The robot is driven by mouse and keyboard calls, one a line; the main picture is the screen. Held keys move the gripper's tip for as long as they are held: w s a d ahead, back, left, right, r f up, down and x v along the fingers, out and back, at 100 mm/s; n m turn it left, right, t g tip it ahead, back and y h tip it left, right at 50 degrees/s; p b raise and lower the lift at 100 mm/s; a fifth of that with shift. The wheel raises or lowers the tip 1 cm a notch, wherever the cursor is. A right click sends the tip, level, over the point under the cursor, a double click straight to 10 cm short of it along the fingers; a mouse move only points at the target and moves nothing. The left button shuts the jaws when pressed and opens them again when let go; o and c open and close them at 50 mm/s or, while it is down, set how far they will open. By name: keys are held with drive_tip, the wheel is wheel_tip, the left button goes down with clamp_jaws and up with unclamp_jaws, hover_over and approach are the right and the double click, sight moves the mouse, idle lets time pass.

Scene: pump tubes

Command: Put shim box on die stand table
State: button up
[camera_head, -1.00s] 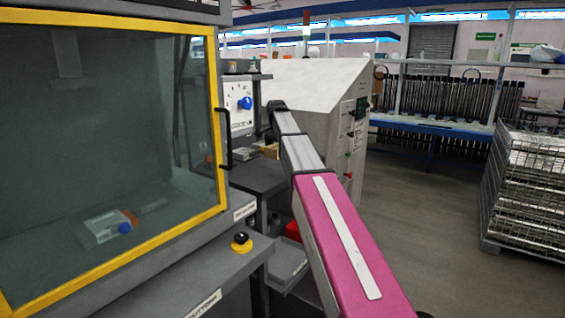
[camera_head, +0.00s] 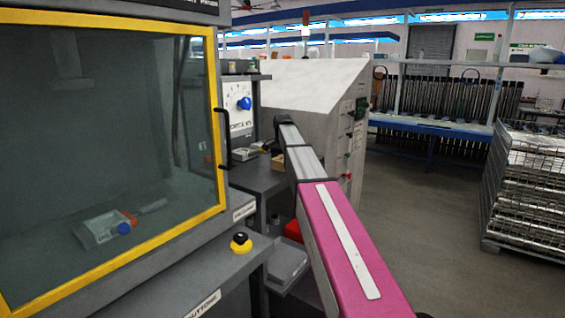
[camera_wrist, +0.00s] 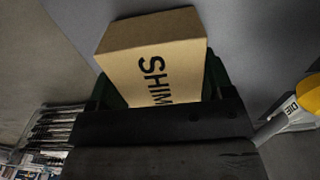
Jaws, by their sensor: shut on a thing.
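The shim box (camera_wrist: 150,60) is a tan cardboard box with "SHIM" in black letters in the wrist view. My gripper (camera_wrist: 160,82) is shut on it, with dark green fingers on its two sides. Behind the box is a plain grey surface (camera_wrist: 235,40); I cannot tell how far off it is. Which surface there is the die stand table I cannot tell.
A yellow-framed machine (camera_head: 215,120) stands at left, with a yellow-and-black button (camera_head: 241,242) on its ledge. A dark grey bench (camera_head: 262,178) with small items is behind my arm. A sloped grey cabinet (camera_head: 318,85) stands beyond. A wire crate (camera_head: 520,190) is at right; floor before it is clear.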

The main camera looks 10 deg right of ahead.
sight(282, 158)
drive_tip(key=shift+f, duration=0.15)
drive_tip(key=o, duration=1.1)
wheel_tip(282, 158, up, 12)
